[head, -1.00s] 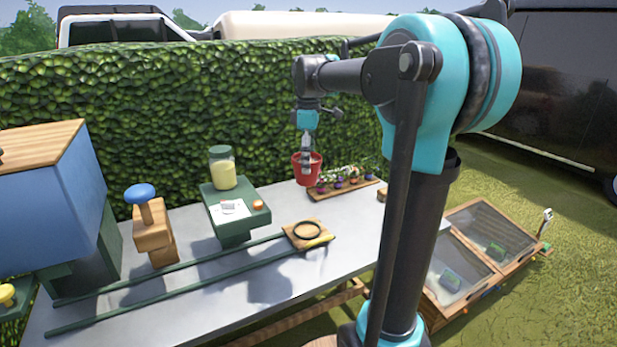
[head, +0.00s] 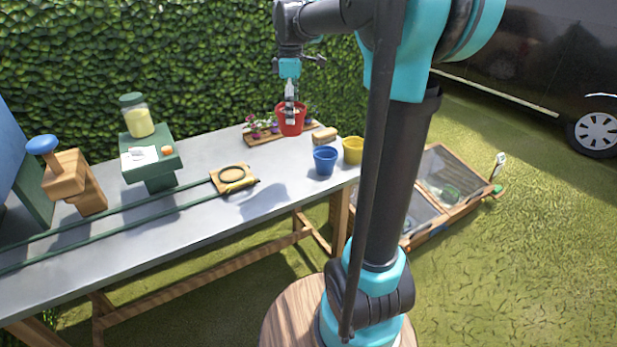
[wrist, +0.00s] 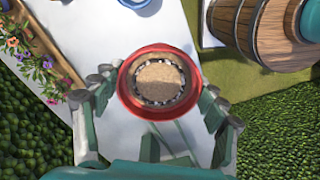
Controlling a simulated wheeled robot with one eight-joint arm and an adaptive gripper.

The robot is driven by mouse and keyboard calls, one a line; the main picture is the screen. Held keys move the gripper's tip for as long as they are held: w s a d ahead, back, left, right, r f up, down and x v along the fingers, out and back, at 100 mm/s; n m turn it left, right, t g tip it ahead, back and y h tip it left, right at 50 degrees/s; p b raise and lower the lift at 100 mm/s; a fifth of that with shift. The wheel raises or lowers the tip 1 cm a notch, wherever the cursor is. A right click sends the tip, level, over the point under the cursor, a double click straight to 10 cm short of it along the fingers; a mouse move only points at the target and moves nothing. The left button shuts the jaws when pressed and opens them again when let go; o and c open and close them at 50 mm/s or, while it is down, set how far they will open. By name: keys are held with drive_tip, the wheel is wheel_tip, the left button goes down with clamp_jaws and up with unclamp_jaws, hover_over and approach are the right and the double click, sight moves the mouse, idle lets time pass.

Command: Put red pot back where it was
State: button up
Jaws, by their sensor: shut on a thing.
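The red pot (head: 291,122) hangs upright in my gripper (head: 290,98) at the back of the grey table. In the head view it overlaps the right part of the flower tray (head: 253,140); I cannot tell how high it is. In the wrist view I look down into the red pot (wrist: 160,112), which shows brown inside. The fingers of my gripper (wrist: 152,104) lie on both sides of it, shut on it. A blue pot (head: 325,162) and a yellow pot (head: 353,151) stand at the table's right end.
A wooden brush-like block (head: 325,134) lies behind the blue pot. Green rails and a wooden plate with a dark ring (head: 215,187) lie mid-table. A green stand (head: 160,178) holds a jar (head: 139,122). A barrel (wrist: 250,30) shows in the wrist view. A hedge runs behind.

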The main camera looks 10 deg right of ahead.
sight(294, 133)
wheel_tip(294, 133, down, 19)
drive_tip(key=shift+f, duration=0.1)
idle(0.4)
drive_tip(key=shift+f, duration=0.1)
drive_tip(key=o, duration=1.5)
wheel_tip(294, 133, up, 12)
drive_tip(key=shift+f, duration=0.1)
drive_tip(key=shift+s, duration=0.15)
drive_tip(key=s+d+f+m+t, duration=0.1)
drive_tip(key=s+f+m, duration=0.3)
drive_tip(key=s, duration=0.3)
drive_tip(key=s+d+f+m+t, duration=0.1)
drive_tip(key=s+f+m, duration=0.4)
drive_tip(key=s+f, duration=0.2)
drive_tip(key=s+d+f+m+t, duration=0.1)
drive_tip(key=s+f+m+t, duration=0.1)
drive_tip(key=s+f+m, duration=0.3)
drive_tip(key=shift+s+d+f, duration=0.1)
drive_tip(key=shift+s+d, duration=0.05)
drive_tip(key=shift+s, duration=0.5)
drive_tip(key=shift+s+d+f, duration=0.1)
drive_tip(key=shift+s+d, duration=0.05)
drive_tip(key=shift+s, duration=0.5)
